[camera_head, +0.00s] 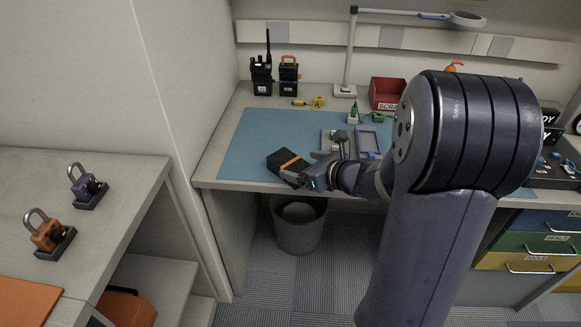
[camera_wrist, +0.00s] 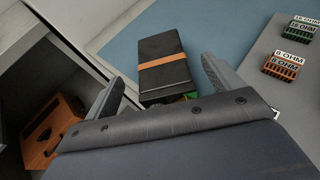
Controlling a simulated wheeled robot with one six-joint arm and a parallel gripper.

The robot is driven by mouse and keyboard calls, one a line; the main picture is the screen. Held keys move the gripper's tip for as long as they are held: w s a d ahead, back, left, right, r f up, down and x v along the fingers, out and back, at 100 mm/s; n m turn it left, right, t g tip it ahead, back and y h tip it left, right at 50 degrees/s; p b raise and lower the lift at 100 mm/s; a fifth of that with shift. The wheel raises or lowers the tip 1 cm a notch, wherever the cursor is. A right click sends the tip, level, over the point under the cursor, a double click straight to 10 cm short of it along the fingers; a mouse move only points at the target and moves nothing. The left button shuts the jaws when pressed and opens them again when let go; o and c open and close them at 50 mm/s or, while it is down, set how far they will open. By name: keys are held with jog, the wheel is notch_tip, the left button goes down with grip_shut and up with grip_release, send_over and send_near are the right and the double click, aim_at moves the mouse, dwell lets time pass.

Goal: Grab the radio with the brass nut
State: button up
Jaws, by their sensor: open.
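A black block-shaped object with an orange band (camera_head: 287,162) is at the front left of the blue mat; whether it is a radio is unclear. It also shows in the wrist view (camera_wrist: 163,48), with green at its near end. My gripper (camera_wrist: 163,72) is open, with its fingers spread either side of that near end, and contact cannot be told. In the head view my gripper (camera_head: 312,177) is over the bench's front edge. A black radio with an antenna (camera_head: 261,78) stands upright at the back left, beside a black unit with an orange handle (camera_head: 288,76). No brass nut can be made out.
The blue mat (camera_head: 243,150) has clear space on its left. A waste bin (camera_head: 297,228) stands below. Purple (camera_head: 87,186) and orange (camera_head: 49,236) padlocks sit left.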

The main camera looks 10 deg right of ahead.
aim_at(292, 162)
jog(key=x, duration=0.4)
jog(key=shift+w+a+f, duration=0.1)
jog(key=shift+w+f, duration=0.15)
jog(key=shift+f, duration=0.05)
jog(key=c, duration=1.3)
jog(key=shift+o, duration=0.2)
jog(key=shift+r, duration=0.1)
